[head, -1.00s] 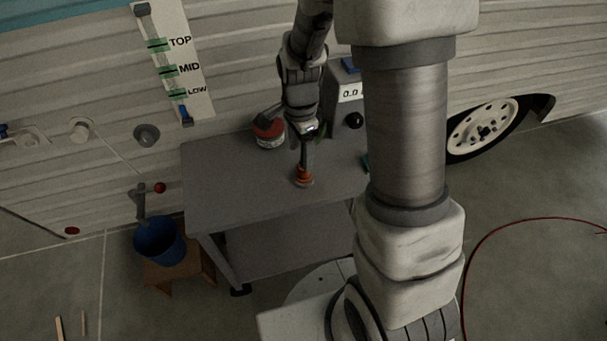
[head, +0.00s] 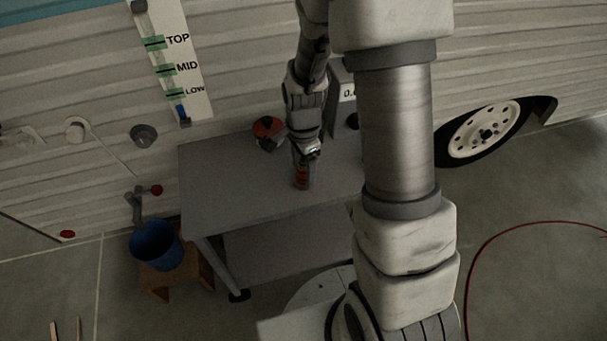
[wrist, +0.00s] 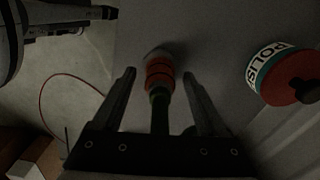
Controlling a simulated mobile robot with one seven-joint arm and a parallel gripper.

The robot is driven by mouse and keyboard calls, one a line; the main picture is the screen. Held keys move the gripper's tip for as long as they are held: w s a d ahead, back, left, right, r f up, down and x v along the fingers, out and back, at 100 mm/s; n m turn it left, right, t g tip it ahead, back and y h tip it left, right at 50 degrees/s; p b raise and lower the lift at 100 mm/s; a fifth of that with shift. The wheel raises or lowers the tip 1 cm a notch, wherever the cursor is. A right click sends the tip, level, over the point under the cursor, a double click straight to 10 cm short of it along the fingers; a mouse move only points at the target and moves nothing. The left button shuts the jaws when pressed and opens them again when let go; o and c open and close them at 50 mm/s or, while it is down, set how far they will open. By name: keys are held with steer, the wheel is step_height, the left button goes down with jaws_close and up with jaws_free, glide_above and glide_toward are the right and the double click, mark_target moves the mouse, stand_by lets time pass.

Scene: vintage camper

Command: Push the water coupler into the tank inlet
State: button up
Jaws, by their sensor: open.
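The water coupler, a small orange-red ringed piece with a dark stem (wrist: 159,73), stands on the grey table (head: 230,185). In the head view the coupler (head: 301,174) is partly covered by my gripper. My gripper (wrist: 159,76) is open, with one finger on each side of the coupler and visible gaps; it also shows low over the table in the head view (head: 303,170). A round dark grey fitting on the camper wall (head: 143,135) looks like the tank inlet, left of the table.
A red polish tin (wrist: 285,75) lies on the table; it shows behind my gripper in the head view (head: 267,131). A blue bucket (head: 156,246) sits below a red-handled tap (head: 155,190). The table's left part is clear.

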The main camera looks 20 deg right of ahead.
mark_target(303, 166)
steer(key=shift+r, duration=0.1)
steer(key=shift+c, duration=0.2)
jaws_close()
steer(key=shift+r, duration=0.1)
step_height(303, 166, up, 4)
steer(key=shift+r+p, duration=0.1)
steer(key=shift+p, duration=0.8)
steer(key=s+d+r+p, duration=0.2)
steer(key=s+d+r, duration=0.4)
steer(key=d, duration=0.4)
steer(key=shift+r, duration=0.3)
